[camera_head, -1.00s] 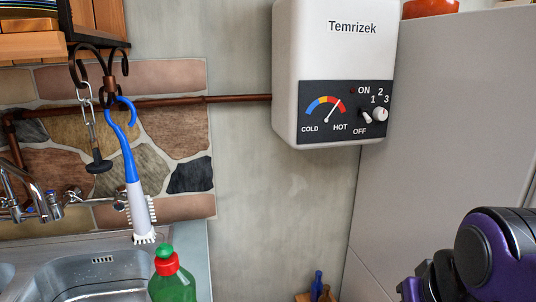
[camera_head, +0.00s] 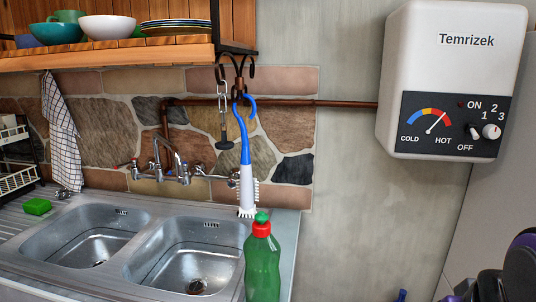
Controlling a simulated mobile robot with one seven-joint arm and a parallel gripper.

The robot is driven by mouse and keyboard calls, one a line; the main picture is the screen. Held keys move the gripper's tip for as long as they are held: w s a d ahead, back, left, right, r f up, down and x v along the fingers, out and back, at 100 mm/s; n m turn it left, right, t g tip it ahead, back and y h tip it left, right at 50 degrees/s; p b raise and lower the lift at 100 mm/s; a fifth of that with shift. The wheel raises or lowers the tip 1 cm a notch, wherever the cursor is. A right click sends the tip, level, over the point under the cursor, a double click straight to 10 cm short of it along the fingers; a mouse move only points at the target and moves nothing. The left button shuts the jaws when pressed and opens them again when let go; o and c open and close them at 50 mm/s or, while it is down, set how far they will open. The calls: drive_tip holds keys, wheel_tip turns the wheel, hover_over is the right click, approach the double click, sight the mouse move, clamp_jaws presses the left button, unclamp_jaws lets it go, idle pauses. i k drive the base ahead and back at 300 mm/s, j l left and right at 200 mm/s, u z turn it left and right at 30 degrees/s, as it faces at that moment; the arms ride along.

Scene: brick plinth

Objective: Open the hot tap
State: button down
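The sink tap (camera_head: 168,152) is a metal mixer with a curved spout on the stone-tiled wall behind the double sink. A handle with a red tip (camera_head: 121,166) shows at its left end. A small blue mark (camera_head: 186,170) shows near its right side. The handles are small, and I cannot tell how far either is turned. No running water is visible. Part of my purple and black arm shows at the bottom right. My gripper's fingers are not in the picture, far from the tap.
A blue-handled brush (camera_head: 246,165) and a plug on a chain (camera_head: 224,130) hang right of the tap. A shelf (camera_head: 130,55) with dishes overhangs. A white water heater (camera_head: 450,50) hangs at right.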

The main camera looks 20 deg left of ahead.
sight(134, 162)
drive_tip(key=i+j+u, duration=0.1)
drive_tip(key=u, duration=1.25)
